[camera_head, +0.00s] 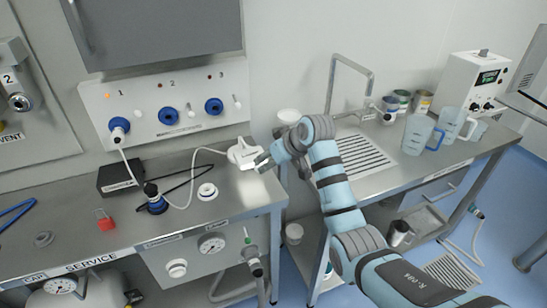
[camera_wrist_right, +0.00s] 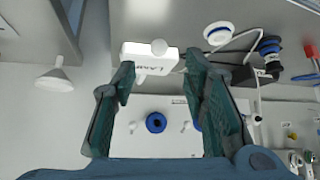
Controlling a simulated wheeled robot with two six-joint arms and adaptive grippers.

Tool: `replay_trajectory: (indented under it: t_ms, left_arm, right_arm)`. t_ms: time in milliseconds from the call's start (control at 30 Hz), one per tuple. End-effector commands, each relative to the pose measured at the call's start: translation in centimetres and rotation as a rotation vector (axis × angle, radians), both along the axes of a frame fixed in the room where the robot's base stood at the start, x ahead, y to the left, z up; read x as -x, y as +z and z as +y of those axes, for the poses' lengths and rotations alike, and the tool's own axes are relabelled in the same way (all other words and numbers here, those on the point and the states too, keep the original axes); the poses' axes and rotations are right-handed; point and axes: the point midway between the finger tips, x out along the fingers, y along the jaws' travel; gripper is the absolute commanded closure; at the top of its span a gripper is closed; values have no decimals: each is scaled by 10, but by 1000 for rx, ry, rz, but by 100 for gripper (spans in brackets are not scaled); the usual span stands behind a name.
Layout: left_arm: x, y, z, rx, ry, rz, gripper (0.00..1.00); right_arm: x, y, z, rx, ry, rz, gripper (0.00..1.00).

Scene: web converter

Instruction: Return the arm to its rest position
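My right arm (camera_head: 335,185) reaches up and left over the gap between the two benches. Its gripper (camera_head: 264,163) is beside a white box-shaped device at the back right corner of the left bench. In the right wrist view, the gripper's two fingers (camera_wrist_right: 161,68) are spread apart with nothing held between them. The white device (camera_head: 243,152) has dark lettering and a round knob, and it shows just beyond the fingertips in the right wrist view (camera_wrist_right: 150,54). I cannot tell whether the fingers touch it. My left gripper is in neither view.
A wall panel (camera_head: 165,103) with blue ports is behind the left bench (camera_head: 235,190). The right bench carries a tap (camera_head: 349,62) and clear jugs (camera_head: 417,134).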

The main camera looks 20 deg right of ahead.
Motion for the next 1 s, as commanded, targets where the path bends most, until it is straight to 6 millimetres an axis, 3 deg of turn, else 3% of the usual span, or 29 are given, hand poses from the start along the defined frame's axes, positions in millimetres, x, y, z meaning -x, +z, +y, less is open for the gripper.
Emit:
replay_trajectory:
  t_ms: [100, 233, 567, 667, 767, 867, 900, 967, 1000]
  left_arm:
    - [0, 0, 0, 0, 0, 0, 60]
    - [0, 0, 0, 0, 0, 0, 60]
    - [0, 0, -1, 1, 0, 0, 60]
    - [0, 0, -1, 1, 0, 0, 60]
    - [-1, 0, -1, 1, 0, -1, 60]
    - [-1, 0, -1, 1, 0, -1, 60]
    - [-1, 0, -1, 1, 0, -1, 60]
    - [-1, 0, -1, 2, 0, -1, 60]
    - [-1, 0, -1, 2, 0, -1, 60]
  right_arm:
    - [10, 15, -5, 0, 0, -3, 60]
    - [15, 19, -6, 0, 0, -1, 60]
    - [15, 19, -5, 0, 0, -1, 60]
    - [16, 3, -7, -3, -12, 16, 60]
    - [22, -51, -12, -11, -61, 69, 60]
    - [46, -144, -23, -7, -139, 152, 60]
    - [63, -186, -28, -2, -173, 187, 60]
    - [96, -246, -37, 16, -219, 239, 60]
    - [122, -284, -42, 31, -246, 270, 60]
